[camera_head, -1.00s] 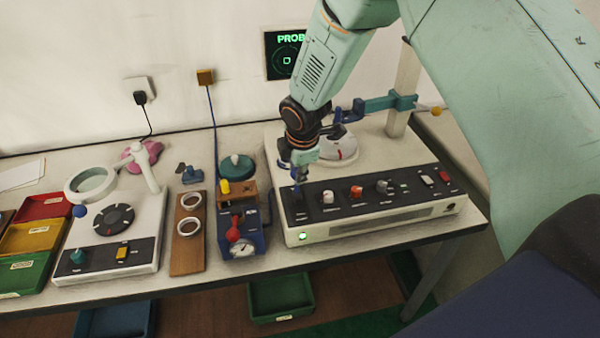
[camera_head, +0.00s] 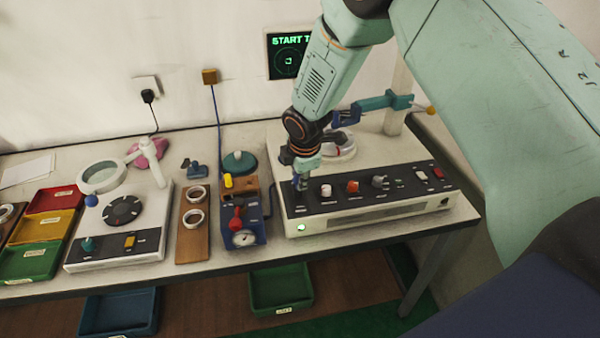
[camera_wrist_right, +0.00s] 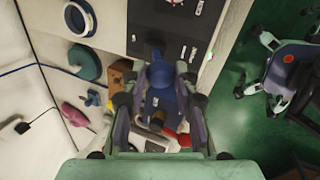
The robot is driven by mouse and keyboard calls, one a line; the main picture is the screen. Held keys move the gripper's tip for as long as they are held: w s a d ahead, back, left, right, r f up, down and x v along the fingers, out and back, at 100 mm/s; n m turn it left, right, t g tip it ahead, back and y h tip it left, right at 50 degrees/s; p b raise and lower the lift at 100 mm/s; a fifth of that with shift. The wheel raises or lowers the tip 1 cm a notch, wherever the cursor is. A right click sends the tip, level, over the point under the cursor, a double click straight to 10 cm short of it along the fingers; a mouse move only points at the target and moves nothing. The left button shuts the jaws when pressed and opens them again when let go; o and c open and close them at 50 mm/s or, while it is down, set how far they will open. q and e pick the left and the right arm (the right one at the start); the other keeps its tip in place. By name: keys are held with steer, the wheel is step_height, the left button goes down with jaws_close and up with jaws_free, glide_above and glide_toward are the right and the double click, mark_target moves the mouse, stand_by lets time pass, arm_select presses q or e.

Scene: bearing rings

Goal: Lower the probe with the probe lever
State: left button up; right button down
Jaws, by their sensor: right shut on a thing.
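The probe lever (camera_wrist_right: 155,48) is dark blue and stands at the left end of the tester's black control panel. My right gripper (camera_head: 300,186) points down at that spot and is shut on the lever; its fingers hide most of it in the head view. In the right wrist view the fingers (camera_wrist_right: 156,68) close in around the lever. The blue probe (camera_head: 346,117) hangs from a teal arm (camera_head: 378,103) over the white round stage (camera_head: 340,150). My wrist partly covers the stage and the probe tip. My left gripper is not in view.
The panel has a white knob (camera_head: 326,190), a red knob (camera_head: 352,187) and a grey knob (camera_head: 379,182) right of my gripper. A blue gauge box (camera_head: 243,239) with a red lever stands close on the left. A wooden board (camera_head: 193,250) bears two rings.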

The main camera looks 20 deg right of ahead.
steer(key=shift+s+f, duration=0.6)
steer(key=shift+s, duration=0.05)
steer(key=c, duration=1)
jaws_free()
steer(key=shift+a, duration=0.1)
steer(key=shift+c, duration=0.2)
steer(key=shift+r, duration=0.1)
steer(key=shift+w+r, duration=0.1)
steer(key=shift+r, duration=0.1)
steer(key=v, duration=1.1)
steer(key=shift+r, duration=0.4)
